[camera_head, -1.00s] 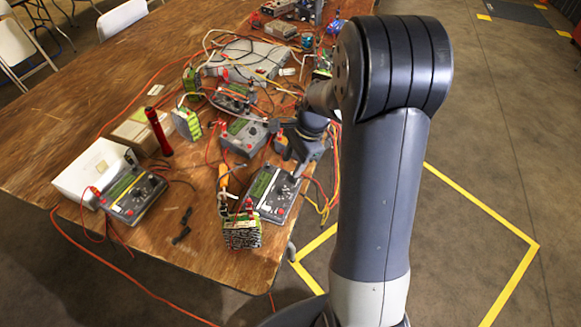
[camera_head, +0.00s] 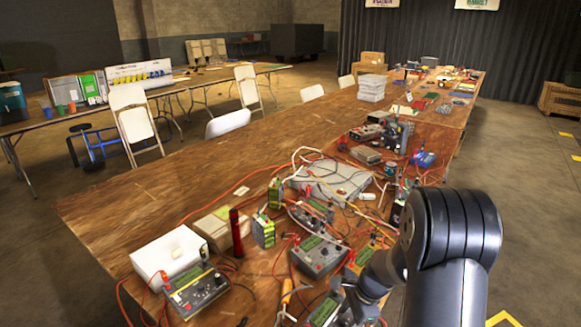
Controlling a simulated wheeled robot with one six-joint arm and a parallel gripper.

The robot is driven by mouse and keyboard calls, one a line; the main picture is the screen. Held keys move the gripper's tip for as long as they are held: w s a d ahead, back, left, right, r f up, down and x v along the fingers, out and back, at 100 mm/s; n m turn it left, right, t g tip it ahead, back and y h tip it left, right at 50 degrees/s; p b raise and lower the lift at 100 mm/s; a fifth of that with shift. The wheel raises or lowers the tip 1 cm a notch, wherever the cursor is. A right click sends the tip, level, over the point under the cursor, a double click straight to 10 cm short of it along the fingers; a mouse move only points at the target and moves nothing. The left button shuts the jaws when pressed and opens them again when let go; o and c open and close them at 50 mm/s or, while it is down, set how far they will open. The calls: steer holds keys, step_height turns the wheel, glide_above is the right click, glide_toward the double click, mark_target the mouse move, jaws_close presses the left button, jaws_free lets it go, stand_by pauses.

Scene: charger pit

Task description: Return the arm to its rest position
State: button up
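My arm (camera_head: 445,235) stands at the lower right of the head view, dark grey, bent at its elbow beside the wooden table (camera_head: 120,215). Its forearm reaches left and down over the table's near right part. My gripper's fingers are hidden or cut off at the bottom of the picture, so I cannot see whether it holds anything.
Chargers and meters with red and yellow cables crowd the near table, among them a meter (camera_head: 196,290), another meter (camera_head: 319,256), a white box (camera_head: 168,256), a red flashlight (camera_head: 236,232) and a grey case (camera_head: 332,182). Folding chairs (camera_head: 135,125) stand behind. Floor at right is open.

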steer(key=shift+a+f, duration=0.2)
steer(key=shift+f, duration=0.5)
steer(key=shift+r, duration=0.1)
steer(key=shift+r, duration=0.1)
